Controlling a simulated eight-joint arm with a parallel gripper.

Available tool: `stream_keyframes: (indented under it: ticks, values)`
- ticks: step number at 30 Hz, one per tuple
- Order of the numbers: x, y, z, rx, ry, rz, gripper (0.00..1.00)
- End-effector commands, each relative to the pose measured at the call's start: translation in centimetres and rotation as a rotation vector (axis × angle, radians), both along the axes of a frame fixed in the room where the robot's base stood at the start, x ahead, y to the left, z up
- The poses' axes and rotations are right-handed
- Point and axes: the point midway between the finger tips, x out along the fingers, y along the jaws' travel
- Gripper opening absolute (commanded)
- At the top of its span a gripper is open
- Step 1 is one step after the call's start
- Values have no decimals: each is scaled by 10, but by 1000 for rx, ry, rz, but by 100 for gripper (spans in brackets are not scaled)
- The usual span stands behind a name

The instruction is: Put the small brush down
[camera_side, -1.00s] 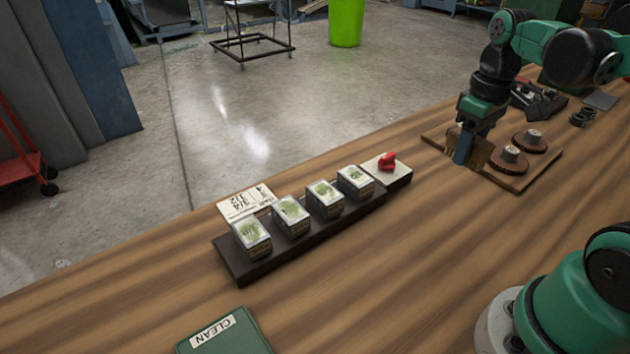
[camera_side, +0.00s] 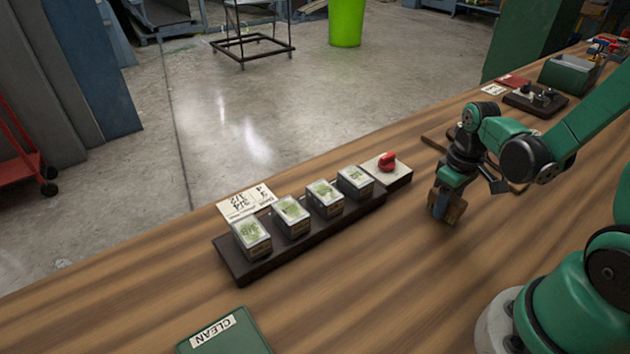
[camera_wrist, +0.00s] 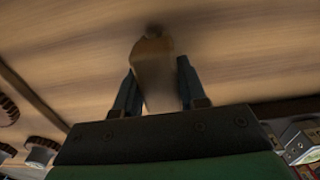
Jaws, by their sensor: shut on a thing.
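My gripper (camera_side: 445,205) is shut on the small brush (camera_side: 456,209), a brown block shape, low over the wooden table right of the sample row. In the wrist view the brush (camera_wrist: 153,72) sits between the two dark fingers of my gripper (camera_wrist: 157,85), with bare wood beyond it. I cannot tell whether the brush touches the table. A wooden board (camera_side: 433,137) shows partly behind my arm in the side view; most of it is hidden.
A dark tray (camera_side: 236,261) holds several boxed turf samples, with a red item (camera_side: 387,161) on a pale pad at its right end. A green mat marked CLEAN (camera_side: 246,338) lies at the front. A dark green bin (camera_side: 568,76) stands at the back right.

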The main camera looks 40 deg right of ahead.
Motion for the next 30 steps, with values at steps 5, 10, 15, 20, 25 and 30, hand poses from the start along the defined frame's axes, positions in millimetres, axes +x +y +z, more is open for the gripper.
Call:
stream_keyframes:
  ticks: [5, 10, 15, 20, 25, 30]
  values:
    - [0, 0, -4, 0, 0, 0, 0]
    - [0, 0, -4, 0, 0, 0, 0]
    - [0, 0, -7, 0, 0, 0, 45]
    - [0, 0, -7, 0, 0, 0, 68]
    - [0, 0, -7, 0, 0, 0, 68]
    - [0, 0, -3, 0, 0, 0, 68]
